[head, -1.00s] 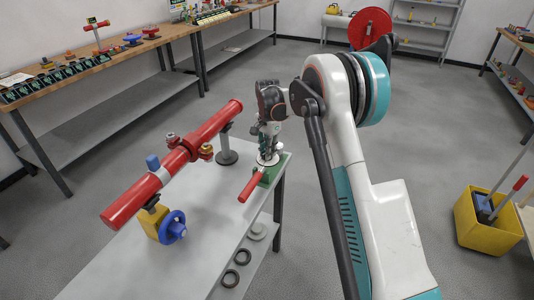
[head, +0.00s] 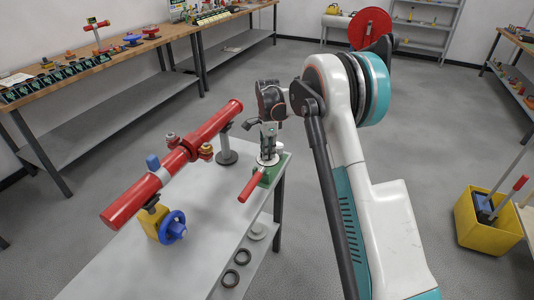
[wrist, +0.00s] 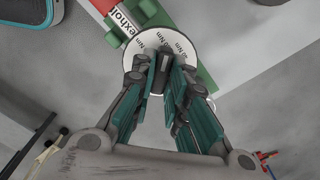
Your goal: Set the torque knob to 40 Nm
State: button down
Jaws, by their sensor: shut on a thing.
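The torque tool has a green base (head: 270,175), which also shows in the wrist view (wrist: 205,80), and a red handle (head: 251,187) pointing toward the front. A round white dial (wrist: 147,41) with black "Nm" lettering sits on it. My gripper (wrist: 163,72) points down at the dial and is shut on the torque knob at its middle. In the head view my gripper (head: 268,148) stands upright over the tool.
A red pipe (head: 175,165) with brass fittings runs across the table (head: 200,245) left of the tool. A blue handwheel (head: 172,226) stands in front of it. A yellow bucket (head: 485,230) stands on the floor at right.

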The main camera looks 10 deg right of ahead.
jog(key=shift+m, duration=1.7)
jog(key=shift+m, duration=1.7)
jog(key=shift+m, duration=0.8)
jog(key=c, duration=1.5)
grip_release()
